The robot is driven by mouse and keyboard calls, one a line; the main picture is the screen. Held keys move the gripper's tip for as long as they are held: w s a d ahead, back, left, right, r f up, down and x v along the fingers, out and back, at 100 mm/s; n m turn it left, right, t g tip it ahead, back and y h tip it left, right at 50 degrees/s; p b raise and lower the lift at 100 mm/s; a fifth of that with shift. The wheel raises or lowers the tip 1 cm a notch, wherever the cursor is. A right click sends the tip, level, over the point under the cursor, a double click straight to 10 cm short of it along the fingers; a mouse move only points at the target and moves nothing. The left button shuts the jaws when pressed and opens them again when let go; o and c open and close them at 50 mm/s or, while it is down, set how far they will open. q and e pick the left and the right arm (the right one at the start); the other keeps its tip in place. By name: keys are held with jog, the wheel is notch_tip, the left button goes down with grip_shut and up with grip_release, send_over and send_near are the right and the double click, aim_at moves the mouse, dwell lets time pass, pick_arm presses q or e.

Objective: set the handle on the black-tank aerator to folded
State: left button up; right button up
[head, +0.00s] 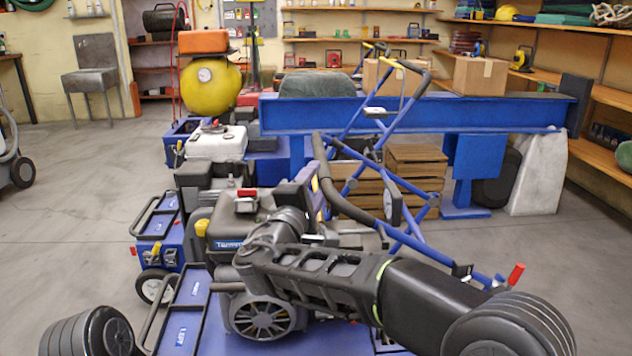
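The black-tank aerator (246,204) is the nearest machine in the row, on a blue base with a yellow cap and red switch. A handle of blue tubes (408,241) with a curved black grip (328,184) lies low and slanted at its right, grip end beside the engine. A red-tipped lever (516,275) stands at the right end of the tubes. My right arm crosses in front from the lower right. My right gripper (280,228) is in front of the black tank; its fingers are hard to make out, and contact with the handle cannot be told. My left gripper is out of view.
A white-tank aerator (216,143) stands just behind, and a yellow tank (211,82) beyond it. Another handle with black grips (408,67) stands upright behind. A blue beam (420,114) and wooden crates (415,158) bound the back.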

jog(key=shift+s, duration=0.1)
jog(key=b+v, duration=0.4)
jog(key=v, duration=0.4)
jog(key=shift+s+b, duration=0.3)
jog(key=shift+s, duration=0.05)
dwell(0.3)
jog(key=shift+f, duration=0.15)
dwell(0.3)
